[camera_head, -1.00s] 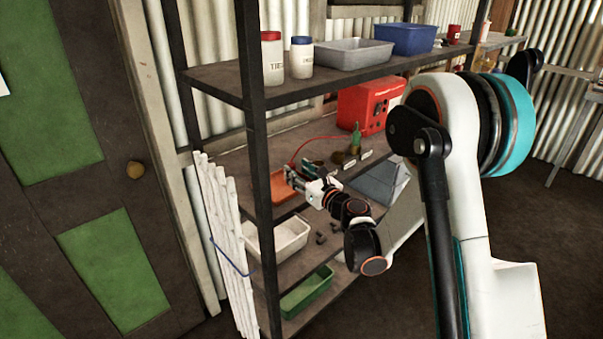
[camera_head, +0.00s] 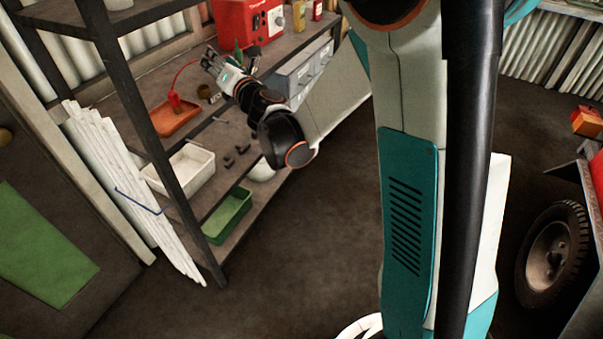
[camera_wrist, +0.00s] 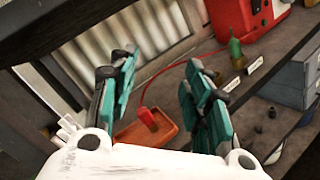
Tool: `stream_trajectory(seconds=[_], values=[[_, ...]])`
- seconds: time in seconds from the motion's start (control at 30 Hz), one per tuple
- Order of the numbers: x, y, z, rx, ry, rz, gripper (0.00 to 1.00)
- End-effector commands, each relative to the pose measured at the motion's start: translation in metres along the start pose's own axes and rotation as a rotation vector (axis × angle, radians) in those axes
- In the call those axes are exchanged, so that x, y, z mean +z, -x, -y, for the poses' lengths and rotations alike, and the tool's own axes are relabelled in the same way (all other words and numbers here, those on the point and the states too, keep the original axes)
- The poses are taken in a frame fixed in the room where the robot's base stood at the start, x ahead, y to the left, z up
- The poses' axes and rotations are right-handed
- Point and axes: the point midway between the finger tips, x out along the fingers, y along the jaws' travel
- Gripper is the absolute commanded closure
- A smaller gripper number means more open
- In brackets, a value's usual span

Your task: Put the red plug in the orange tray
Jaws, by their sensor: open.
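The red plug (camera_head: 174,100) is at the orange tray (camera_head: 165,124), upright or leaning over its back part, with its red cord running up and back to a red box. The plug (camera_wrist: 148,117) also shows in the wrist view, within the tray's outline (camera_wrist: 167,133). My gripper (camera_head: 208,58) is open and empty. It is to the right of the tray and apart from the plug. In the wrist view its teal fingers (camera_wrist: 155,85) are spread, with the plug and tray showing between and beyond them. The underside of the plug is too small to make out.
The red box (camera_head: 245,22) stands at the back of the same shelf. A green-topped item (camera_head: 238,55) is near my gripper. A white bin (camera_head: 188,172) and a green bin (camera_head: 228,215) are on lower shelves. A dark shelf post (camera_head: 150,130) stands left of the tray.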

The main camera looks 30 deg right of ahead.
Motion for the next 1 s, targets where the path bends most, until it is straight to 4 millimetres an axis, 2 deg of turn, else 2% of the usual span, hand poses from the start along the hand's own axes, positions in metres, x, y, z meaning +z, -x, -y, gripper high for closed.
stream_trajectory(seconds=[0.03,0.1,0.2,0.33,0.47,0.67,0.9,1.0], values=[[0.018,0.012,-0.001,-0.043,-0.108,0.023,0.55],[0.038,0.029,0.001,-0.107,-0.264,0.057,0.55],[0.059,0.056,0.007,-0.196,-0.49,0.106,0.55],[0.075,0.097,0.016,-0.312,-0.78,0.17,0.55],[0.077,0.143,0.025,-0.433,-1.066,0.236,0.55],[0.056,0.223,0.037,-0.633,-1.491,0.344,0.55],[0.002,0.323,0.038,-0.907,-1.949,0.483,0.55],[-0.02,0.355,0.034,-1.008,-2.086,0.533,0.55]])
